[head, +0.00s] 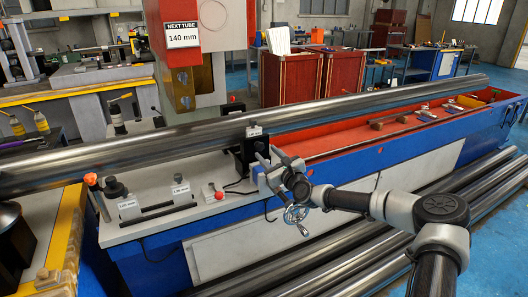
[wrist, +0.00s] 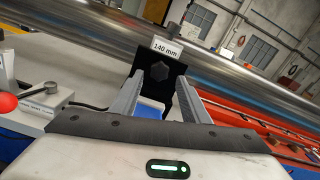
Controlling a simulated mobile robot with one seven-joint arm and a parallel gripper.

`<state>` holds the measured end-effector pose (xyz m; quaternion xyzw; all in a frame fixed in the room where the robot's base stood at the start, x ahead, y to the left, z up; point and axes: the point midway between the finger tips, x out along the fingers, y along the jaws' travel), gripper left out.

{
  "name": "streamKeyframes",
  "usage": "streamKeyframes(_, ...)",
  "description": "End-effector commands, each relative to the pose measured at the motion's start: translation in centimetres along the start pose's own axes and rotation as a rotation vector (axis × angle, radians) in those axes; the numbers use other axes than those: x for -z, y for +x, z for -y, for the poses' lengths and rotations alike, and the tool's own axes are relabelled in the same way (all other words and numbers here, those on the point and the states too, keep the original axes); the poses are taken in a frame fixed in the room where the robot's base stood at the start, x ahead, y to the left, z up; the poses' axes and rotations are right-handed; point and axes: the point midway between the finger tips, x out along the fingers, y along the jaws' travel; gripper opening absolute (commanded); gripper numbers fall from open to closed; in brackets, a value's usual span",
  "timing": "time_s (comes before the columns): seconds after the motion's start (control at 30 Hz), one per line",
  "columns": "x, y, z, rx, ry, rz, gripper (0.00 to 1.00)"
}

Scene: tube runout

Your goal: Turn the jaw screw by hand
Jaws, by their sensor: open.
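A dark hex-headed screw (wrist: 160,71), which looks like the jaw screw, sits on the face of a black block (wrist: 176,80) below a "140 mm" label. In the head view the black block (head: 246,156) stands beside the long steel tube (head: 190,137); the screw cannot be made out there. My gripper (head: 271,156) is in front of the block. In the wrist view its two fingers (wrist: 160,84) are apart, one on each side of the screw in the picture. Nothing is seen held. Whether the fingers touch the screw cannot be told.
A sign (head: 182,38) reads "NEXT TUBE 140 mm". Labelled gauge blocks (head: 145,205) and a small box with a red button (head: 212,192) stand on the white bench top to the left. A handwheel (head: 295,214) is below my gripper. A red trough (head: 350,140) runs right.

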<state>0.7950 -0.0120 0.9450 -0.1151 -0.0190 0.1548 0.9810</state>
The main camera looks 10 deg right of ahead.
Motion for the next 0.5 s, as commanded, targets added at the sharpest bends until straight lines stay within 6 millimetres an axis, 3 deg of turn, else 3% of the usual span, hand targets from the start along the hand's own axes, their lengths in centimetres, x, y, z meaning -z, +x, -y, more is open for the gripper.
streamKeyframes(0.27, -0.1, 3.5, -0.1, -0.001, -0.002, -0.001, 0.42)
streamKeyframes(0.5, 0.2, 3.4, -0.1, -0.001, -0.001, -0.002, 0.42)
